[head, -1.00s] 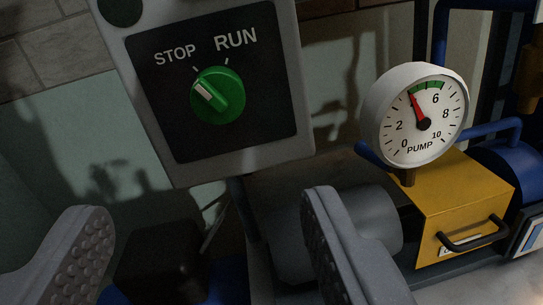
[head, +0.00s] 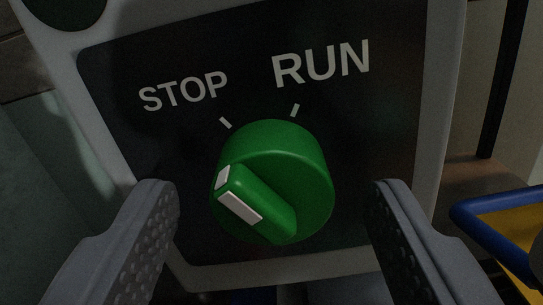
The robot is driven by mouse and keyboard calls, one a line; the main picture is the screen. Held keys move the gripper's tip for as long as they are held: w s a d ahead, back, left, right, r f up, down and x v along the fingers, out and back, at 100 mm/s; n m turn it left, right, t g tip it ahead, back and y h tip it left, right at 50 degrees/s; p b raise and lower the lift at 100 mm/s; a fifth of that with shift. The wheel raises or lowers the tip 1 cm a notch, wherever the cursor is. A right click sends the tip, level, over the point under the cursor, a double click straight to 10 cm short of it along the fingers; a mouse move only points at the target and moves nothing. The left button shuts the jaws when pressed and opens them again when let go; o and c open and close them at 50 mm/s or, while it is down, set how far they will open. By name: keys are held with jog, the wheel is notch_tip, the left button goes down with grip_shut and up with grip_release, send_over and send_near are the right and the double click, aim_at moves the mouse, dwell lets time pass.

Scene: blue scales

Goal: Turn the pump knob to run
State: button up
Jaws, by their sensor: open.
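The green pump knob (head: 285,165) sits on a black plate (head: 395,130) in a light grey panel, filling the middle of the head view. Its raised grip bar has a white mark (head: 238,207) at its left end, pointing to the upper left, on the STOP side. The STOP label (head: 184,91) and its tick are at the upper left; the RUN label (head: 321,63) and its tick are at the upper right. My gripper (head: 275,205) is open, with one finger left of the knob and one right of it. Gaps show between both fingers and the knob.
A dark green round part (head: 68,8) is at the panel's top left.

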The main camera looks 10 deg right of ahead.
jog(key=shift+w+d, duration=0.15)
jog(key=shift+w, duration=0.35)
